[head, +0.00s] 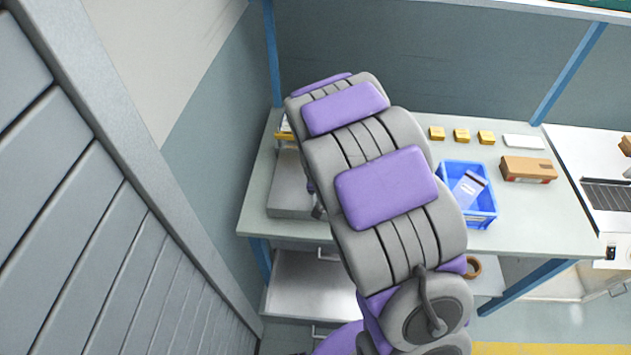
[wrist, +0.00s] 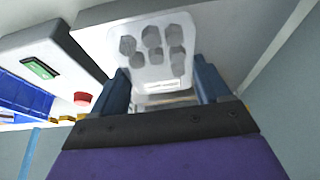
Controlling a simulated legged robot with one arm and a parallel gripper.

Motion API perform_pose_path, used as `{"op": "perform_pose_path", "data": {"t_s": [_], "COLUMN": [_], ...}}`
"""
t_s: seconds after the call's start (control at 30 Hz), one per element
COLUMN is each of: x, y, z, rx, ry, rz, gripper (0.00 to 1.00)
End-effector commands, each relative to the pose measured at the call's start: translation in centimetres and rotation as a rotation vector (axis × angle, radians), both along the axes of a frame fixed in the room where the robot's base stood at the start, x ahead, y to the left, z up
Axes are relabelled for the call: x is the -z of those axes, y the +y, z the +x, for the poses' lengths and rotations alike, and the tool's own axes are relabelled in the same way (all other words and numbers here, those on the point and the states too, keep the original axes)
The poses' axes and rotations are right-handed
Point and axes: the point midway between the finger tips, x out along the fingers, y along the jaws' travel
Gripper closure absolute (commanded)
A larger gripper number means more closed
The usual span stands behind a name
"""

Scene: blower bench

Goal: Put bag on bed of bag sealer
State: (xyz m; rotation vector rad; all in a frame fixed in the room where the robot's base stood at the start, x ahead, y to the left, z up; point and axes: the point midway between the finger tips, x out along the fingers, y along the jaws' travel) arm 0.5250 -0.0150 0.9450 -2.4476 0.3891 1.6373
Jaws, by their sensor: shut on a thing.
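In the wrist view, my gripper (wrist: 162,84) has two dark blue fingers shut on a clear bag (wrist: 155,52). Several grey hex-shaped pieces show in the bag. Behind the bag is a pale grey flat surface, probably part of the bag sealer. Beside it, at the left, is a sealer housing (wrist: 62,62) with a green display and a red button. I cannot tell whether the bag touches the surface. In the head view, the grey sealer (head: 290,187) stands at the bench's left end, partly behind my arm. My arm hides my gripper and the bag there.
The pale bench (head: 400,133) carries a blue bin (head: 480,205) holding a flat packet, a brown box (head: 528,169), several small yellow boxes (head: 461,136) and a white block (head: 523,142). A brown ring (head: 473,267) lies below. A slatted grey wall (head: 100,210) is at the left.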

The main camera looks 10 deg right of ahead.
Motion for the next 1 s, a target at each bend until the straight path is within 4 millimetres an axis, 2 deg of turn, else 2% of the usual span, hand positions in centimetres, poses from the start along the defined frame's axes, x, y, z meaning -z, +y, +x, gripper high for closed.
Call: {"op": "perform_pose_path", "data": {"t_s": [0.03,0.2,0.4,0.57,0.83,1.0], "x": [0.2,0.5,0.5,0.8,4.2,4.1], "y": [0.2,1.0,1.5,1.7,1.7,1.7], "z": [1.1,4.1,6.3,6.6,6.5,6.5], "rx": [-0.002,-0.003,-0.001,0.0,-0.001,-0.001], "ry": [-0.004,-0.004,-0.005,-0.001,0.003,0.001], "rz": [-0.001,0.0,0.0,0.001,0.001,0.001], "gripper": [0.57,0.57,0.57,0.57,0.57,0.57]}}
